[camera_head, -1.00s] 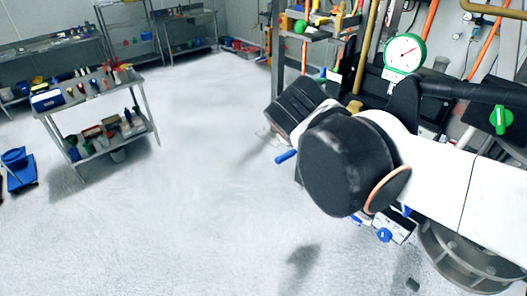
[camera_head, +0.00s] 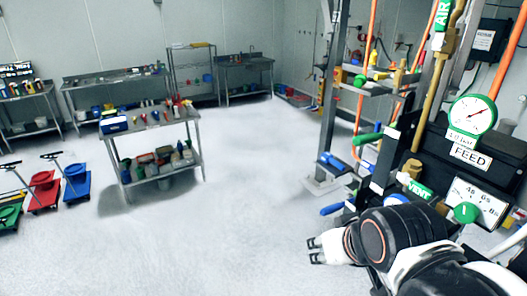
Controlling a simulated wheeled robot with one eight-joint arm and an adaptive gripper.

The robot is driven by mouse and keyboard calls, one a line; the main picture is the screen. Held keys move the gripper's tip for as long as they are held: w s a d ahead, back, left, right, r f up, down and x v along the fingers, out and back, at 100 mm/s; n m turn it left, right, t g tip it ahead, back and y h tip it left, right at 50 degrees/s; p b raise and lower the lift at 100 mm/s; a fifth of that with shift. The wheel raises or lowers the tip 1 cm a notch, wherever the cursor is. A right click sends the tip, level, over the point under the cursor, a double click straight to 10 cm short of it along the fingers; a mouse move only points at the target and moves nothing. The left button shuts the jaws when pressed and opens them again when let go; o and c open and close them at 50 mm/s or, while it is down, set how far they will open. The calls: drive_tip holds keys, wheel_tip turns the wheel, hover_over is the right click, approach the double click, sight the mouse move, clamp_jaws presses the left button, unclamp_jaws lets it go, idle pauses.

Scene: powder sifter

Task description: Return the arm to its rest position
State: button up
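My arm (camera_head: 385,245), white and black, shows at the lower right in front of the sifter machine. My gripper (camera_head: 313,251) sticks out to the left from the arm's end, above the pale floor. Its two small dark fingertips stand apart with a gap between them, and nothing shows between them. Part of the arm runs out of the picture at the bottom right.
The machine with a green-rimmed gauge (camera_head: 472,115), a FEED label (camera_head: 470,154) and a dial panel (camera_head: 477,201) stands close at right. A blue-handled part (camera_head: 332,209) lies near the gripper. A steel cart (camera_head: 152,131) stands left; the middle floor is clear.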

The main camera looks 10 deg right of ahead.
wheel_tip(320, 180, down, 32)
drive_tip(key=b, duration=3.1)
drive_tip(key=shift+o, duration=0.3)
drive_tip(key=shift+f, duration=0.15)
